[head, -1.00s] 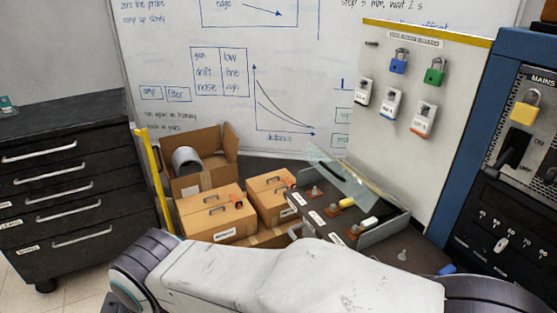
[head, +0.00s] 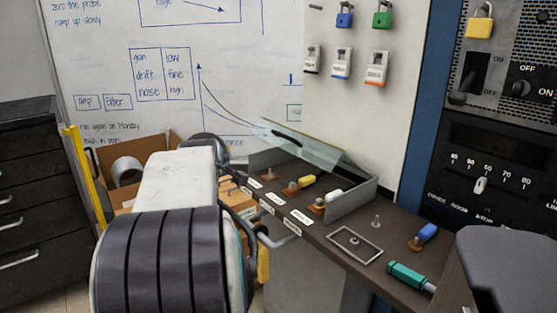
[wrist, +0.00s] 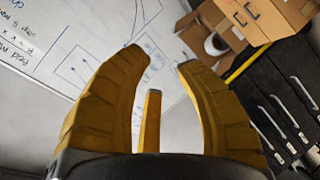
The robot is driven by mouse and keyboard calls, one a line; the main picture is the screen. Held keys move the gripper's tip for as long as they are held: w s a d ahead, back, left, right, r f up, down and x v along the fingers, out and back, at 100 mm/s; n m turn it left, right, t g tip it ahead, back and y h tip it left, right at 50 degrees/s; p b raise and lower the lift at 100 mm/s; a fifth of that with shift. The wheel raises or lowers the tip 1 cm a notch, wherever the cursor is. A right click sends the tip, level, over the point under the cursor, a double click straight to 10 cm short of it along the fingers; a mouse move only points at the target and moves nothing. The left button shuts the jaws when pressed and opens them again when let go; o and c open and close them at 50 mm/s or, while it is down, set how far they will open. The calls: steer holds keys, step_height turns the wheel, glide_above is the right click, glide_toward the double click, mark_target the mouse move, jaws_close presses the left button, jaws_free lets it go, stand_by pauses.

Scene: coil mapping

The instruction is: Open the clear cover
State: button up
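The clear cover (head: 312,146) is a tilted transparent pane above the back part of a shallow grey box (head: 352,203) in the head view. The box's front part, with several switches, is uncovered; I cannot tell how far the cover is raised. My gripper (wrist: 168,62) shows in the wrist view with yellow fingers spread and nothing between them. It points toward the whiteboard and is apart from the cover, which is not in the wrist view. In the head view my arm fills the lower left and the fingertips are not clearly seen.
Behind the arm are cardboard boxes (head: 133,160), also in the wrist view (wrist: 263,18). A dark drawer cabinet (head: 25,190) stands at left. A panel with padlocks (head: 344,14) and a blue rack (head: 428,110) rise at right.

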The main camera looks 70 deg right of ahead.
mark_target(283, 135)
steer(key=s+d+g+h+b, duration=0.1)
steer(key=s+d, duration=0.3)
steer(key=s+d+g+h+b, duration=0.1)
steer(key=s+d+h+b, duration=0.1)
steer(key=s+d, duration=0.2)
steer(key=s+d+g+h+b, duration=0.1)
steer(key=s+d+b, duration=0.1)
steer(key=s+d, duration=0.2)
steer(key=shift+s+d+f+g, duration=0.1)
steer(key=shift+s+f+g, duration=0.1)
steer(key=shift+s, duration=0.3)
steer(key=shift+s+f+g, duration=0.1)
steer(key=shift+s+f, duration=0.05)
steer(key=shift+s, duration=0.3)
steer(key=shift+b+x, duration=1.2)
steer(key=shift+x, duration=2.15)
steer(key=shift+r, duration=0.2)
steer(key=shift+c, duration=0.3)
jaws_close()
